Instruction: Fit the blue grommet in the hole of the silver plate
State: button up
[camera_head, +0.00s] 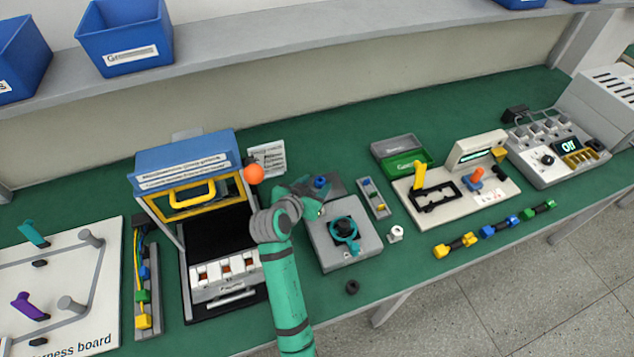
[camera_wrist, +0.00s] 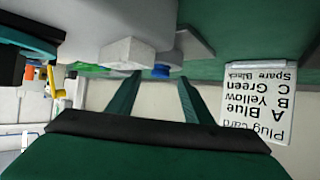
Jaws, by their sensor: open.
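The blue grommet (camera_head: 320,182) shows as a small blue piece beside my gripper, at the far side of the grey motor fixture (camera_head: 370,252). In the wrist view the blue grommet (camera_wrist: 161,72) lies between the fingertips, close to a pale grey block (camera_wrist: 128,52). The silver plate (camera_head: 336,186) seems to be the grey tilted piece behind the fixture; it also shows in the wrist view (camera_wrist: 196,45). Its hole is not visible. My gripper (camera_wrist: 160,78) is open, its two fingers apart; I cannot tell whether they touch the grommet.
A teal-ringed hub (camera_head: 344,231) sits on the fixture. A black ring (camera_head: 352,287) and a white spool (camera_head: 396,233) lie nearby. A plug card (camera_wrist: 258,100) stands behind.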

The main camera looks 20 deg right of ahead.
jog(key=v, duration=0.8)
jog(key=shift+s+a+r, duration=0.2)
jog(key=shift+s+a, duration=0.05)
